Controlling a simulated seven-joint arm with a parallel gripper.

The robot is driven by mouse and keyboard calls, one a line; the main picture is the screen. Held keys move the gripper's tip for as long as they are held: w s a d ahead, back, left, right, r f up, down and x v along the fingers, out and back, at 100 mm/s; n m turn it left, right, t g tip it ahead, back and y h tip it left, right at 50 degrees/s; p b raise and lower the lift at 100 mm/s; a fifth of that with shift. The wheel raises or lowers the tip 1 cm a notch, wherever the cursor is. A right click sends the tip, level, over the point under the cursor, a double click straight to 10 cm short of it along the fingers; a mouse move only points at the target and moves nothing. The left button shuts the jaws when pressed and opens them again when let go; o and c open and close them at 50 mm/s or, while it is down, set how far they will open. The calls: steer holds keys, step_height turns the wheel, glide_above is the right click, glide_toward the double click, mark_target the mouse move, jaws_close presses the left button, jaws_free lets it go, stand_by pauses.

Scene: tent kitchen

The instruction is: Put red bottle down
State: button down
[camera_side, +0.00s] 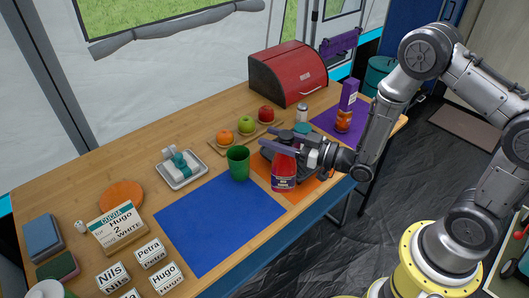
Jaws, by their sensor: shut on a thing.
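The red bottle (284,172) stands upright, with its lower part over the orange mat (313,188). My gripper (284,149) is shut on it near its top, reaching in from the right. I cannot tell whether the bottle's base touches the mat or is a little above it. The gripper hides part of the bottle's upper end.
A green cup (238,165) is close on the left, beside the blue mat (215,225), which is bare. A tray with fruit (222,147) and a white shaker (302,113) are behind. The purple mat (322,122) holds an orange jar (343,121) and purple box (349,94).

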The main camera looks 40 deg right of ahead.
steer(key=w+f, duration=0.3)
steer(key=f, duration=0.3)
steer(key=shift+a+f, duration=0.25)
steer(key=shift+f, duration=0.15)
steer(key=shift+c, duration=1.8)
jaws_free()
steer(key=v, duration=1.2)
